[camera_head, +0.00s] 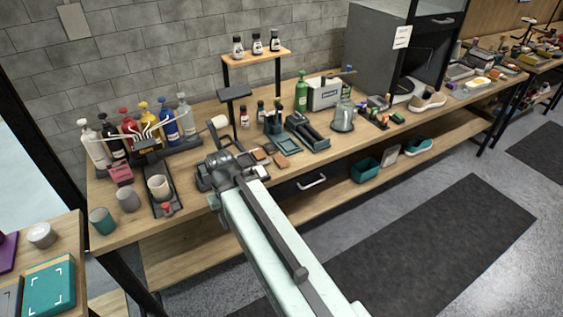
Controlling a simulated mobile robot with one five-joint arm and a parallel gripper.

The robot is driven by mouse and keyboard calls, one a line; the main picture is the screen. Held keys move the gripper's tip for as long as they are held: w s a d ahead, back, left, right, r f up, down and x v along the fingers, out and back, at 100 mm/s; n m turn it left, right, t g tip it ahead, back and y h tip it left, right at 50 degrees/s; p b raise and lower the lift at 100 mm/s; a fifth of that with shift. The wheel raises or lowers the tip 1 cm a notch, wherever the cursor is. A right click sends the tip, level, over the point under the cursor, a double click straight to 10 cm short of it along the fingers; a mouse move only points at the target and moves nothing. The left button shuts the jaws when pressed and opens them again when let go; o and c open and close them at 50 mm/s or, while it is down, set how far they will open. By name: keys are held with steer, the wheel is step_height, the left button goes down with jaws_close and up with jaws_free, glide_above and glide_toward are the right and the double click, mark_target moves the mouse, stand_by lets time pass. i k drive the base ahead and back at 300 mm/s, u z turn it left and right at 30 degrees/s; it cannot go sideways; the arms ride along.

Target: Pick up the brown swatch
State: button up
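My pale green arm reaches from the bottom of the view to the workbench (205,218). My dark gripper (222,165) is at its far end, low over the bench top near the front edge. Its fingers blend with dark items around it, so I cannot tell whether they are open or shut. Small flat swatches lie just to its right. Which is the brown swatch is hard to tell at this size. Both appear apart from the gripper.
A small raised shelf (257,59) holds bottles.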

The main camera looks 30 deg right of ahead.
mark_target(280, 161)
steer(key=u, duration=2.5)
steer(key=k, duration=1.55)
steer(key=z, duration=0.9)
steer(key=i, duration=1.05)
steer(key=u, duration=0.1)
